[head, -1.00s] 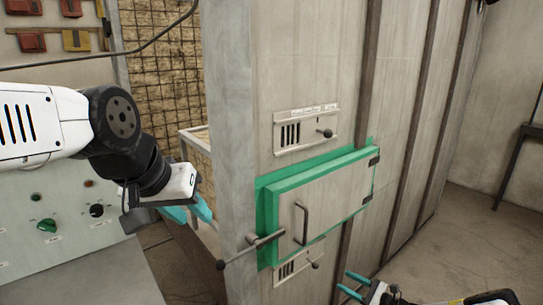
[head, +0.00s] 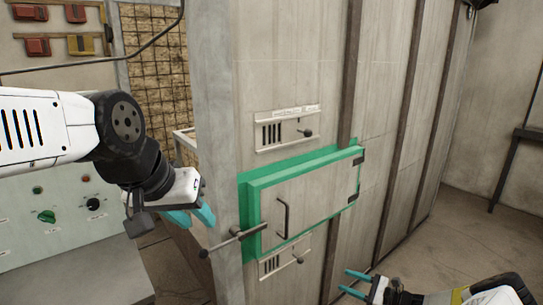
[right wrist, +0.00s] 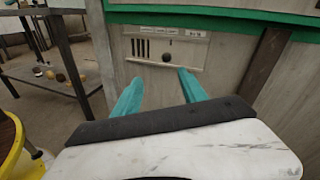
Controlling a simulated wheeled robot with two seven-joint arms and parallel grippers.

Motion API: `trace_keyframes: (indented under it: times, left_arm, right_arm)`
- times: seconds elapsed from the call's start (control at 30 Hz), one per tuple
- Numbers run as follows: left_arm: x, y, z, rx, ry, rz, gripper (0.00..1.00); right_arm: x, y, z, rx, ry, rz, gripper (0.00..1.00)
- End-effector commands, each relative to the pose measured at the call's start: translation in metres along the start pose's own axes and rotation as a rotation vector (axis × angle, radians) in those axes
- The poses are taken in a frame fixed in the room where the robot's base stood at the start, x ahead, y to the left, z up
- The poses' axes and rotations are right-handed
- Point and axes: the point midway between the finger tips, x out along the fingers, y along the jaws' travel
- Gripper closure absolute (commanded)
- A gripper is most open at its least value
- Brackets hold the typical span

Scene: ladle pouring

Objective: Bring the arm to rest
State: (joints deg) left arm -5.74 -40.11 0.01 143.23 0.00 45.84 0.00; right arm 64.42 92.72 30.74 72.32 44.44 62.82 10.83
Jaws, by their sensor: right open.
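My left gripper (head: 191,217) hangs at the left in the head view, in front of the corner of the grey furnace wall. Its teal fingers are seen partly from the side, and I cannot tell their gap. My right gripper (head: 350,283) is low at the bottom right, its two teal fingers apart and empty. In the right wrist view the right gripper (right wrist: 157,88) points at the wall's lower vent panel (right wrist: 166,50), with nothing between its fingers. The arms hold no visible object.
A green-framed hatch (head: 300,205) with a handle (head: 283,218) and a latch bar (head: 235,240) is shut on the wall. A control panel (head: 70,215) stands at left. A dark metal rack (right wrist: 65,60) and a yellow-rimmed round thing (right wrist: 20,145) show in the right wrist view.

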Motion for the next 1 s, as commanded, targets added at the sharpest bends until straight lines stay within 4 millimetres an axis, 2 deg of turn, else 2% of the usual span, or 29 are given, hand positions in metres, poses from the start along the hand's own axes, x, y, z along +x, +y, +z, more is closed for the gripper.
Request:
trace_keyframes:
  times: [0.27,0.37,0.47,0.7,1.0]
  left_arm:
    - [0.000,0.000,0.000,0.000,0.000,0.000,0.64]
    - [0.000,0.000,0.000,0.000,0.000,0.000,0.64]
    - [0.000,0.000,0.000,0.000,0.000,0.000,0.64]
    - [0.000,0.000,0.000,0.000,0.000,0.000,0.64]
    - [0.000,0.000,0.000,0.000,0.000,0.000,0.64]
  right_arm:
    - [0.015,-0.007,0.047,-0.128,0.056,0.177,0.50]
    - [0.021,-0.010,0.071,-0.196,0.088,0.265,0.50]
    - [0.029,-0.011,0.105,-0.289,0.129,0.379,0.50]
    - [0.041,-0.004,0.200,-0.560,0.252,0.668,0.50]
    - [0.036,0.019,0.319,-0.915,0.403,0.940,0.50]
